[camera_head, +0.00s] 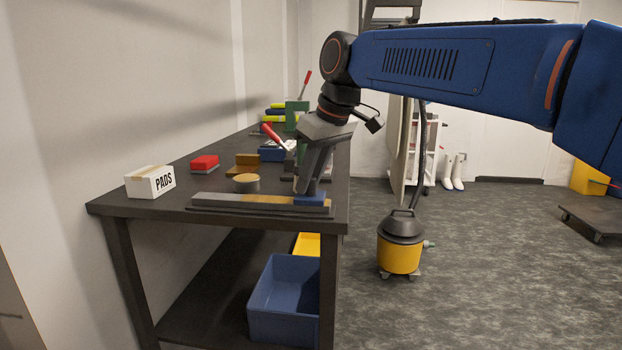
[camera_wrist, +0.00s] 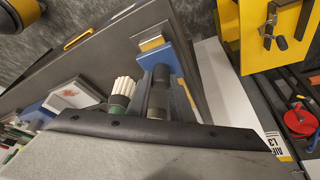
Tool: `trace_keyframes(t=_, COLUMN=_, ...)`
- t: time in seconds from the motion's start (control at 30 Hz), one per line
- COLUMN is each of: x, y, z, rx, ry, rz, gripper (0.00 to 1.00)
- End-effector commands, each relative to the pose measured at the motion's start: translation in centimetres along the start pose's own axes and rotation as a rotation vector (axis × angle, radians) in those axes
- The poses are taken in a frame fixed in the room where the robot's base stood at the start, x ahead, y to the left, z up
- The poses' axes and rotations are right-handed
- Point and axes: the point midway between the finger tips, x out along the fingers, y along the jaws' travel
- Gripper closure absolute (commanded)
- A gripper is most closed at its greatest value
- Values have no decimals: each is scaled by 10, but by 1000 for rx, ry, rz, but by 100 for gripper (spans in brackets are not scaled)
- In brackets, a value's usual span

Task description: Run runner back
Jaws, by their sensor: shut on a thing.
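The runner is a small blue block (camera_head: 312,198) at the right end of a long low rail (camera_head: 250,203), which lies along the near edge of the dark workbench. My gripper (camera_head: 309,188) points down and is shut on the runner. In the wrist view the blue runner (camera_wrist: 172,53) shows beyond my gripper's fingers (camera_wrist: 158,80), with a yellow-and-grey piece of the rail (camera_wrist: 150,42) just past it. The rail's left part is bare in the head view. The fingers partly hide the runner.
A white PADS box (camera_head: 150,182), a red block (camera_head: 204,164) and a round tan-topped tin (camera_head: 246,183) stand behind the rail. A red-handled tool (camera_head: 274,136) and green press (camera_head: 297,115) are farther back. A blue bin (camera_head: 284,300) sits on the lower shelf.

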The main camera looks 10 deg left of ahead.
Motion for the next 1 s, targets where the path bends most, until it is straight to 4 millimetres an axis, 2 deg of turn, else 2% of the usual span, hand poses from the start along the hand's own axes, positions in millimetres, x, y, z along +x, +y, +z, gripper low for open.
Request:
trace_keyframes(t=0.17, x=8, y=-14, z=-18, rx=-4, ry=1, rz=-1, gripper=100)
trace_keyframes(t=0.27, x=16, y=-28, z=-37, rx=-5, ry=1, rz=-3, gripper=100)
trace_keyframes(t=0.5, x=39, y=-69, z=-94, rx=-5, ry=2, rz=-3, gripper=100)
trace_keyframes(t=0.7, x=55, y=-98, z=-134, rx=-4, ry=3, rz=-1, gripper=100)
trace_keyframes(t=1.0, x=71, y=-125, z=-173, rx=-2, ry=2, rz=-1, gripper=100)
